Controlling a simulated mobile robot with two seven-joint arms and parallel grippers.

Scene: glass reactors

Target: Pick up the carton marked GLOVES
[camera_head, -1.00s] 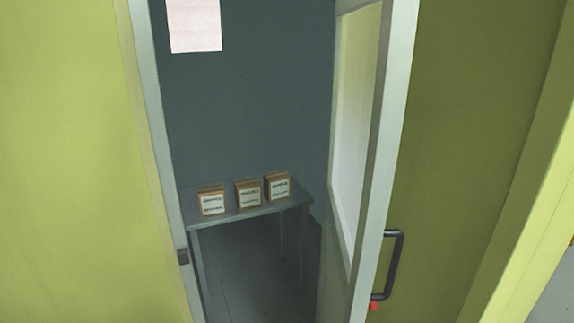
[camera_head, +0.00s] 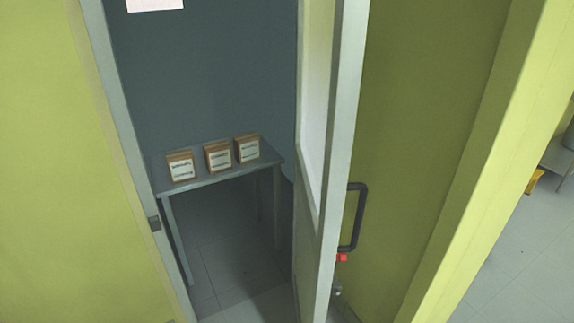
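Three brown cartons with white labels stand in a row on a grey table beyond a doorway. They are the left carton (camera_head: 181,167), the middle carton (camera_head: 218,156) and the right carton (camera_head: 247,148). The print on the labels is too small to read, so I cannot tell which one is marked GLOVES. Neither of my grippers is in view.
The grey table (camera_head: 212,181) stands by a dark wall inside the small room. A door (camera_head: 338,150) with a glass pane and a dark handle (camera_head: 357,217) stands open at the right of the doorway. Yellow-green walls (camera_head: 45,160) flank the opening. Tiled floor (camera_head: 225,262) shows inside.

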